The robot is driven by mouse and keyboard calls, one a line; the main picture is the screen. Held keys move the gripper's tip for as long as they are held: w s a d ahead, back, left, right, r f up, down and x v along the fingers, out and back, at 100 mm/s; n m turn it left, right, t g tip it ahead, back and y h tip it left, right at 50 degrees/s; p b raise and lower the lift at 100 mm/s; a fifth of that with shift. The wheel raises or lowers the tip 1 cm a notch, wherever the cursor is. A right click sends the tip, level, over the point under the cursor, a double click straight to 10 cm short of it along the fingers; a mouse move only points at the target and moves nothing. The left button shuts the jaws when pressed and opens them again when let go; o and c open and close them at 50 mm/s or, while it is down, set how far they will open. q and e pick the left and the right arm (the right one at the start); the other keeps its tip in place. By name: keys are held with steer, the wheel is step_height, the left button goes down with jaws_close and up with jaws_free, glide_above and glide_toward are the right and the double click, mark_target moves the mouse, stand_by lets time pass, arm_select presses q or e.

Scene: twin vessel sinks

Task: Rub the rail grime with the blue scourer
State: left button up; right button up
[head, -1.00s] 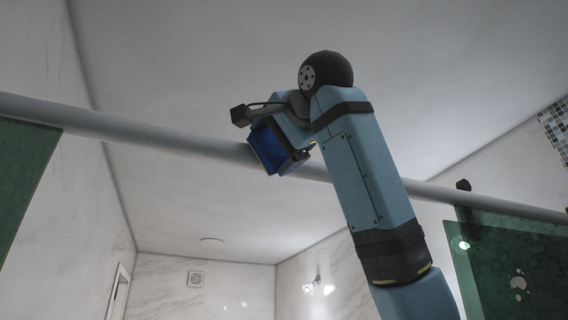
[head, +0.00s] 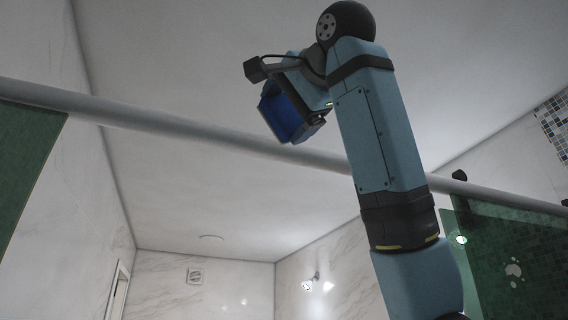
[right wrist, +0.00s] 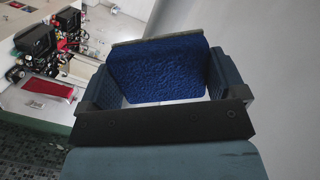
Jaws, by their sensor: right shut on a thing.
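The blue scourer (head: 283,117) is in my right gripper (head: 306,122), raised up near the ceiling in the head view. The right wrist view shows the scourer's rough blue face (right wrist: 158,72), with a pale edge, between the two fingers (right wrist: 162,88), which are shut on it. The grey rail (head: 210,133) crosses the head view, sloping down to the right. My left gripper is out of view.
Green glass panels hang below the rail at the left (head: 25,165) and right (head: 505,255). A small black fitting (head: 459,175) sits on the rail at right. A red item (right wrist: 50,88) and dark objects lie below in the right wrist view.

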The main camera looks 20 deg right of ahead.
steer(key=shift+s+f+b, duration=0.1)
steer(key=shift+s+b, duration=0.55)
steer(key=shift+s, duration=0.95)
steer(key=shift+w, duration=0.1)
steer(key=shift+w, duration=0.1)
